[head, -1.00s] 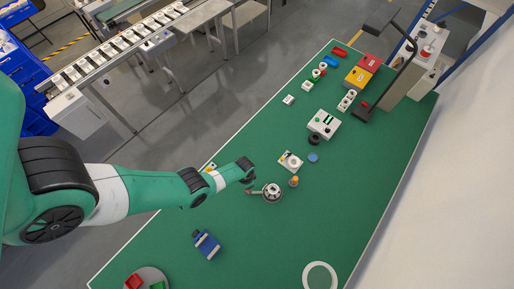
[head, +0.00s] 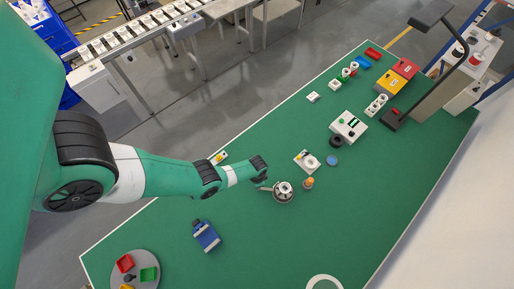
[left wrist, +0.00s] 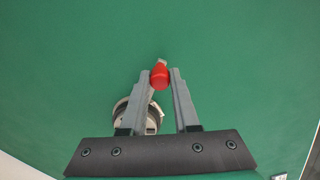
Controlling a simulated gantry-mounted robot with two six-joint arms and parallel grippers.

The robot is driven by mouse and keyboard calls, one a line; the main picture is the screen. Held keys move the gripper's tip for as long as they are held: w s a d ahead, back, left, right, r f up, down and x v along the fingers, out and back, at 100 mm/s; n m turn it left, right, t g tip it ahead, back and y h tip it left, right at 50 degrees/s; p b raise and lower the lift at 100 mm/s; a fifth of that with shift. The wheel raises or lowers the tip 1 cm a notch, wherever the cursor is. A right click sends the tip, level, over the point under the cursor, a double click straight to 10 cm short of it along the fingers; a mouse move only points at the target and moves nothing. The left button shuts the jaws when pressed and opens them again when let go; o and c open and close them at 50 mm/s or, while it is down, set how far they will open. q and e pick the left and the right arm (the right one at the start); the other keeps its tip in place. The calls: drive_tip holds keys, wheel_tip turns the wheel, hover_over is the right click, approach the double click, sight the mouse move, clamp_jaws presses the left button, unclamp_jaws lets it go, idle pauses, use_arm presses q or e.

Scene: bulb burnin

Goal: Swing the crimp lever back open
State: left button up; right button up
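The crimp station (head: 284,191) is a round metal fixture on the green table, with its lever (head: 265,188) pointing left toward my arm. In the left wrist view, the lever's red knob (left wrist: 160,76) sits between the tips of my left gripper (left wrist: 160,72). The fingers appear to touch the knob on both sides. The round fixture (left wrist: 128,112) shows partly behind the left finger. In the head view the wrist of my left arm mostly hides the fingers. My right gripper is in no view.
An orange-topped peg (head: 308,183) and a white block (head: 306,161) stand close to the right of the station. A blue device (head: 206,236) lies to the lower left, and a round tray (head: 152,258) with coloured bins is at the front left. Bare table lies below the station.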

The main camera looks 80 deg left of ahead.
use_arm(q)
clamp_jaws()
idle(1.0)
